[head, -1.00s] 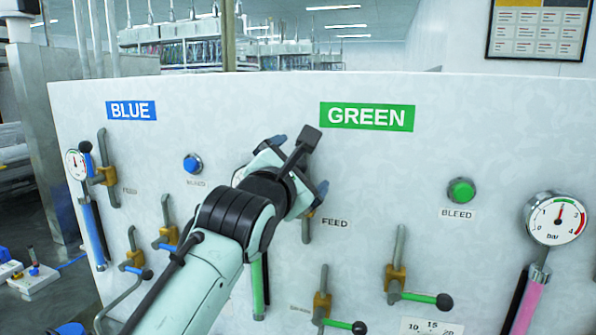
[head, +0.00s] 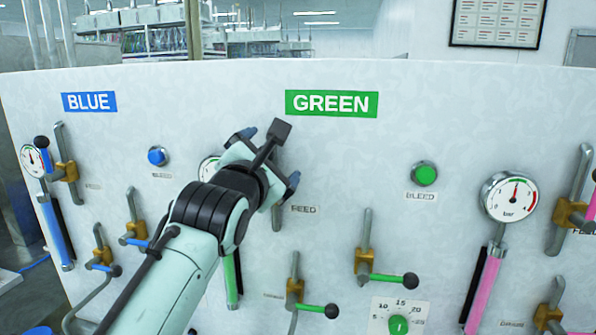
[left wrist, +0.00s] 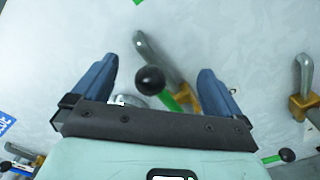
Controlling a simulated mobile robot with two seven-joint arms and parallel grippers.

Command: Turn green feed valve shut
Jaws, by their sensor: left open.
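The green feed valve is mostly hidden behind my left gripper (head: 270,157) in the head view, beside the FEED label (head: 304,210) under the GREEN sign (head: 331,103). In the left wrist view its black ball knob (left wrist: 150,79) and short green lever (left wrist: 172,103) show in front of a grey pipe (left wrist: 160,56) and a brass body (left wrist: 190,97). My left gripper (left wrist: 157,66) is open, with one blue finger on each side of the knob. The knob appears clear of both fingers. My right gripper is in neither view.
Other green-lever valves (head: 395,279) (head: 318,309) sit lower on the panel (head: 450,110). A green BLEED button (head: 425,174) and a pressure gauge (head: 510,196) are to the right. Blue-side valves (head: 134,240) lie left of my arm.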

